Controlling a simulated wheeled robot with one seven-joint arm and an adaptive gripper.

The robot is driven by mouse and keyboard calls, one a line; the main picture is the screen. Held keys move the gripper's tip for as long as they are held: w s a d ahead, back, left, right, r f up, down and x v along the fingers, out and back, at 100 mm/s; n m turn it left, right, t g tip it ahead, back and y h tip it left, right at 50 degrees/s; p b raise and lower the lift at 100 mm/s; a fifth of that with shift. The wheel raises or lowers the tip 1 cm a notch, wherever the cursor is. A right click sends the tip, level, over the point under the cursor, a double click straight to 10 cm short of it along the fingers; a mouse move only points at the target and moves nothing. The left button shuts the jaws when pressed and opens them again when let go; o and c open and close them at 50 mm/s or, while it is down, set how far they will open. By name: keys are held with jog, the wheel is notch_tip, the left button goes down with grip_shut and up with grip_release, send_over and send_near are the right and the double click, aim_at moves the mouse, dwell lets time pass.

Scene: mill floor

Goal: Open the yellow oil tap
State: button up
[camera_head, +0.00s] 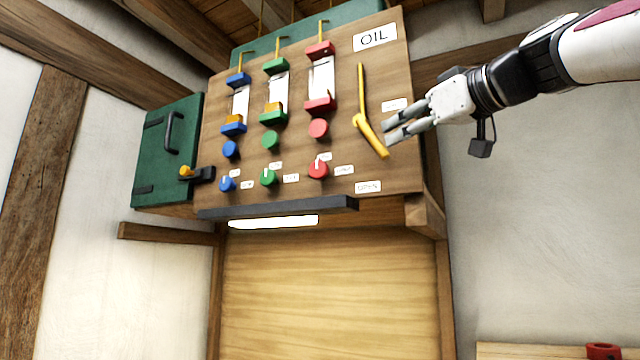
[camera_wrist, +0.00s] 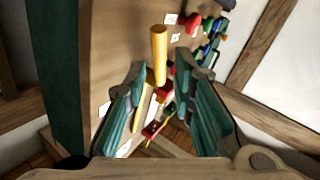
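The yellow oil tap (camera_head: 372,137) is a lever on the wooden panel below the OIL sign. Its handle slants down and to the right from its pivot, and a thin yellow pipe rises above it. My gripper (camera_head: 387,134) reaches in from the right with its fingertips close beside the handle. In the wrist view the yellow handle (camera_wrist: 159,55) stands out between the tips of the spread fingers, with gaps visible on both sides. The gripper is open and holds nothing. Whether a finger touches the handle cannot be told.
A small white label (camera_head: 368,187) below the tap seems to read OPEN; another label (camera_head: 395,105) sits right of the pivot. Blue, green and red knobs and gauges (camera_head: 318,128) fill the panel's left. A dark ledge (camera_head: 280,207) runs along its bottom. Right of the panel is bare wall.

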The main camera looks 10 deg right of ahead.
aim_at(379, 142)
jog(key=shift+p+x, duration=0.7)
jog(key=shift+x, duration=2.35)
grip_shut()
